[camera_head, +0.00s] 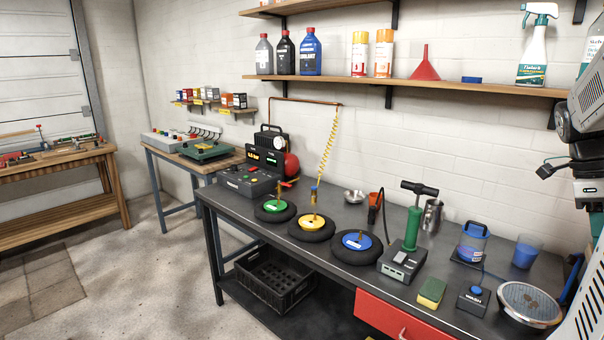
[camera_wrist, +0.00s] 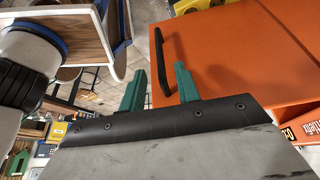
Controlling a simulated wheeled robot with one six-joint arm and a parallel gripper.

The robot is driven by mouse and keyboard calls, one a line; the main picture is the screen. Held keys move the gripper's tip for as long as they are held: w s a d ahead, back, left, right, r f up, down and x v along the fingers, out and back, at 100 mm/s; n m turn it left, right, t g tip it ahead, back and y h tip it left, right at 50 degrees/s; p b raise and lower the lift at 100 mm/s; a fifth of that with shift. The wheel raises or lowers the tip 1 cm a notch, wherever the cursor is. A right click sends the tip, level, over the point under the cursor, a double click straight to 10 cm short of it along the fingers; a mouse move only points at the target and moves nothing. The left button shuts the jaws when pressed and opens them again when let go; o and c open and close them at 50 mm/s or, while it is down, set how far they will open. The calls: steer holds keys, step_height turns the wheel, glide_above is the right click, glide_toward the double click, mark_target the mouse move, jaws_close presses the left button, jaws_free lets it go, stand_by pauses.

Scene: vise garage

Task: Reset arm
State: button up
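A black bar handle (camera_wrist: 159,62) on an orange cabinet (camera_wrist: 225,50) lies beyond the fingers. I cannot tell how far it is from them. In the head view, parts of my arm (camera_head: 585,115) stand along the right edge, and the gripper's fingers are not visible there.
A dark workbench (camera_head: 335,205) holds several wheels, a green pump (camera_head: 412,228), a sponge (camera_head: 431,292) and a round scale (camera_head: 529,303). A wall shelf (camera_head: 430,87) with bottles hangs above. A black crate (camera_head: 275,283) sits below. Floor at left is clear.

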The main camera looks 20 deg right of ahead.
steer(key=w+a+f+n+t, duration=0.1)
steer(key=w+a+f+n, duration=0.1)
steer(key=a+n, duration=0.9)
steer(key=w+a+f+n+t, duration=0.1)
steer(key=w+a+n+t, duration=0.1)
steer(key=a+n, duration=0.9)
steer(key=s+a+n+t+y, duration=0.1)
steer(key=s+a+n+t, duration=0.1)
steer(key=a+n, duration=0.8)
steer(key=s+a, duration=0.1)
steer(key=a, duration=0.6)
steer(key=shift+a+f+n+t, duration=0.25)
steer(key=shift+f+n+t, duration=0.05)
steer(key=shift+f+n, duration=0.1)
steer(key=shift+s+d, duration=0.1)
steer(key=shift+d, duration=0.05)
